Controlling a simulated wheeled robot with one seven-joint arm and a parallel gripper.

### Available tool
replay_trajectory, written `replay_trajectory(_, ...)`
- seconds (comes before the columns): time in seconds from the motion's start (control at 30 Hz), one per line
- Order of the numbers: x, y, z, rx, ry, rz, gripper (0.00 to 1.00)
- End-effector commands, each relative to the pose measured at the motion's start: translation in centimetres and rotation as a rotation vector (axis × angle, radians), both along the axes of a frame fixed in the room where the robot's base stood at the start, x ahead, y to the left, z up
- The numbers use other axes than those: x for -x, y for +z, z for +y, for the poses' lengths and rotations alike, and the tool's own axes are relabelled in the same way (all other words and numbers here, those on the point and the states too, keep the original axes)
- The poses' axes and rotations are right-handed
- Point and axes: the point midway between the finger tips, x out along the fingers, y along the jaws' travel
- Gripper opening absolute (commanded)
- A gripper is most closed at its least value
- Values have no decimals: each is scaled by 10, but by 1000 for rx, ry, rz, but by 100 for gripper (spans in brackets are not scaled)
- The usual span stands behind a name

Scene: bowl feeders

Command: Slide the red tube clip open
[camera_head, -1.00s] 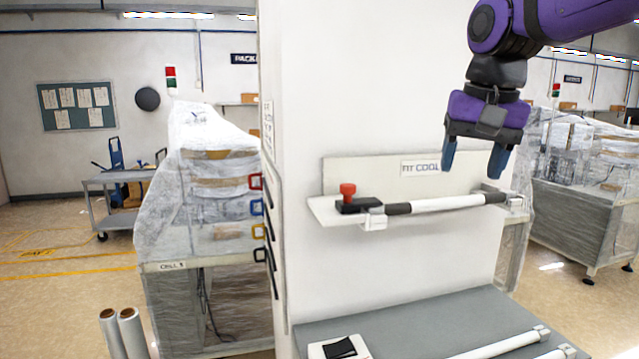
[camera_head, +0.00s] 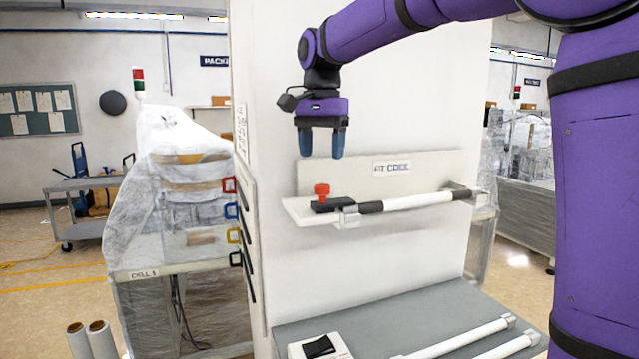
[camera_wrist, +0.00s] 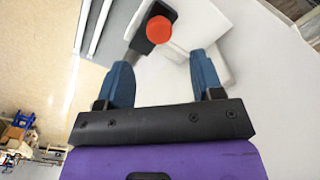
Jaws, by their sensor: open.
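The red clip knob (camera_head: 321,190) stands up from a black block (camera_head: 327,206) at the left end of the white wall shelf (camera_head: 297,214). In the wrist view the red knob (camera_wrist: 159,30) shows as a round top on the black block (camera_wrist: 145,37), ahead of the fingertips. A white tube (camera_head: 408,201) with dark end sleeves runs along the shelf's front to the right of the block. My gripper (camera_head: 323,157) points down above the red knob, apart from it. Its blue fingers are open with nothing between them, and they also show in the wrist view (camera_wrist: 161,60).
A back panel (camera_head: 345,177) with a label stands behind the tube. A grey lower shelf (camera_head: 390,316) holds white tubes (camera_head: 470,337) and a white box with a black switch (camera_head: 319,347). Coloured hooks (camera_head: 231,211) hang at the left wall edge.

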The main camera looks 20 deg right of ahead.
Motion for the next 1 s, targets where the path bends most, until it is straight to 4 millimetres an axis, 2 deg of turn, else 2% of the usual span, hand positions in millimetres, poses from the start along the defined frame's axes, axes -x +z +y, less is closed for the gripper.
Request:
replay_trajectory(0.2, 1, -40, 0, 1, 0, 4, 61)
replay_trajectory(0.4, 0, -64, 0, 0, 1, 1, 61)
replay_trajectory(0.6, 0, -72, 0, 0, 1, -1, 61)
replay_trajectory(0.83, 0, -72, 0, 0, 1, -1, 61)
replay_trajectory(0.87, 0, -72, 0, 0, 1, -1, 56)
replay_trajectory(1.0, 0, -72, 0, 0, 1, -1, 24)
